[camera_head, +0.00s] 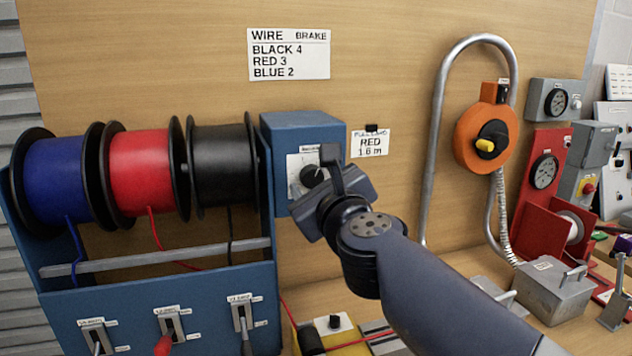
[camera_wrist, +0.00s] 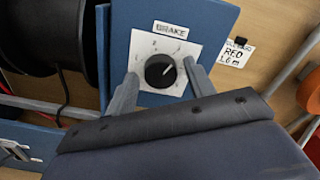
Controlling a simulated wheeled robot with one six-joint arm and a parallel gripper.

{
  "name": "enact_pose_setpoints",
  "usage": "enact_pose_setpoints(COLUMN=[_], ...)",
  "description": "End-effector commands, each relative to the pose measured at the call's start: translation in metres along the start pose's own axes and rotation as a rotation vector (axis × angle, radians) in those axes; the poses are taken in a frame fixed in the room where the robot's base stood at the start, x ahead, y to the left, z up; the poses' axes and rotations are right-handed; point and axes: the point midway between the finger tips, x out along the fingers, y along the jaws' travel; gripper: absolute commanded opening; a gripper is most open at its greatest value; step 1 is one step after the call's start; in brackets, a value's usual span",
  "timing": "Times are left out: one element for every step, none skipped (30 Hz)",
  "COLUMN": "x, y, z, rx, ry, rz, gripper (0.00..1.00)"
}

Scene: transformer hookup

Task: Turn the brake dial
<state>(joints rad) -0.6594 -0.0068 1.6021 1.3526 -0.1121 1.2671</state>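The brake dial is a round black knob (camera_wrist: 160,71) on a white scale plate under a "BRAKE" label. It sits on the front of a blue box (camera_head: 300,130). My gripper (camera_wrist: 161,82) is open, with one finger on each side of the dial and a gap to the knob on both sides. In the head view, my gripper (camera_head: 325,183) covers part of the dial (camera_head: 311,175).
A sign (camera_head: 289,54) reads brake BLACK 4, RED 3, BLUE 2. A card (camera_head: 370,144) reads RED 1.6 m. Blue (camera_head: 62,180), red (camera_head: 142,172) and black (camera_head: 223,165) wire spools stand left of the box. Levers (camera_head: 172,325) are below. A metal pipe (camera_head: 433,150) rises at right.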

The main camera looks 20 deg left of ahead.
Motion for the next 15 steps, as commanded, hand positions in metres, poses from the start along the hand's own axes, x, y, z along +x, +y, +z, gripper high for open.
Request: enact_pose_setpoints(x=[0.0,0.0,0.0,0.0,0.0,0.0,0.0,0.0,-0.001,-0.002,-0.003,-0.006,-0.009,-0.012,-0.017], y=[0.0,0.0,0.0,0.0,0.0,0.0,0.0,0.0,0.0,0.0,0.0,-0.001,0.0,0.0,-0.001], z=[0.0,0.0,0.0,0.0,0.0,0.0,0.0,0.0,0.0,0.001,0.001,0.001,0.001,0.001,0.002], rx=[0.0,0.0,0.0,0.0,0.0,0.0,0.0,0.0,0.0,0.0,0.0,0.0,0.0,0.0,0.0], ry=[0.0,0.0,0.0,0.0,0.0,0.0,0.0,0.0,0.0,-0.001,-0.001,-0.001,-0.001,-0.001,-0.002], rz=[0.0,0.0,0.0,0.0,0.0,0.0,0.0,0.0,0.0,0.0,0.0,0.0,0.0,0.0,0.0], gripper=[0.55,0.57,0.57,0.57,0.57,0.57,0.57,0.57,0.57,0.57,0.57,0.57,0.57,0.57,0.57])
